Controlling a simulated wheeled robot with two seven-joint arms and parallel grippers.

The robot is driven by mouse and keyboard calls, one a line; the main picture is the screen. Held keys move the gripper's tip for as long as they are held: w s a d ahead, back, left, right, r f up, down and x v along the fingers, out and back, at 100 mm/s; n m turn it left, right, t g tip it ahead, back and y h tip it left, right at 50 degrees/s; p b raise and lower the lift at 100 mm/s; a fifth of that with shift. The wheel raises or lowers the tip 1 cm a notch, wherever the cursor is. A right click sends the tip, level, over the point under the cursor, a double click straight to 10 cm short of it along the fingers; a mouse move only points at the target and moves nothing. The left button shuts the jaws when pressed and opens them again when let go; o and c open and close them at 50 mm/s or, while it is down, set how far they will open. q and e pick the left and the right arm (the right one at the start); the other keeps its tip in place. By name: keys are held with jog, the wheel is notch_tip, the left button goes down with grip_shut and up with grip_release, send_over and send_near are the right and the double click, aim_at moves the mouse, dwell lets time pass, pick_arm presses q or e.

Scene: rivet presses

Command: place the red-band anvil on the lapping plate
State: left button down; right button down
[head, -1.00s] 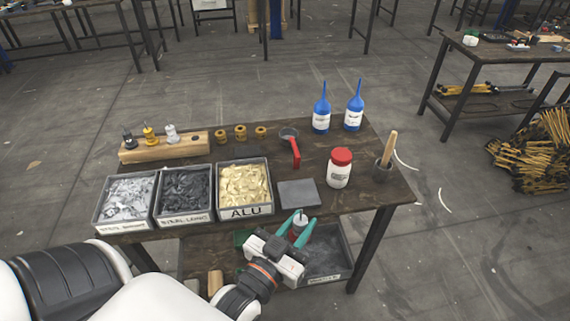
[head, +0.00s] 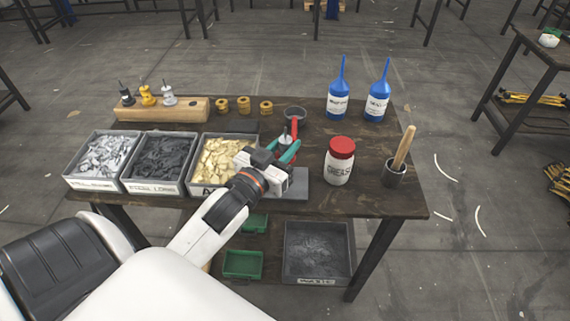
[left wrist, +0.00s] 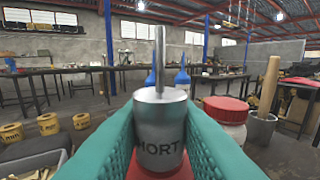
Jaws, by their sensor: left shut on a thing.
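My left gripper (head: 287,148) has teal fingers shut on the red-band anvil (head: 286,139). In the left wrist view the anvil (left wrist: 160,130) is an upright grey metal cylinder with a thin pin on top and dark lettering ending in "HORT". Red shows at its lower part, between the fingers (left wrist: 160,150). The lapping plate (head: 299,190) is a flat grey slab near the table's front edge, partly hidden by my gripper. In the head view the gripper and anvil appear over its far side; the height gap cannot be told. My right gripper is not in view.
A red-lidded grease jar (head: 340,162) stands close right of the plate, and a brush pot (head: 394,174) beyond it. An open bin of gold-coloured rivets (head: 217,158) is close left.

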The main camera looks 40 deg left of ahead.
pick_arm(q)
jog(key=shift+d+f+b, duration=0.1)
jog(key=shift+f+b, duration=0.25)
jog(key=shift+f, duration=1.7)
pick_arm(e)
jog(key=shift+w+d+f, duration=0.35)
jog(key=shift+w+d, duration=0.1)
pick_arm(q)
jog(key=shift+f, duration=0.1)
jog(key=c, duration=1.2)
grip_release()
jog(key=shift+o, duration=0.2)
jog(key=s+b, duration=0.1)
jog(key=s, duration=1.1)
jog(key=shift+d, duration=0.15)
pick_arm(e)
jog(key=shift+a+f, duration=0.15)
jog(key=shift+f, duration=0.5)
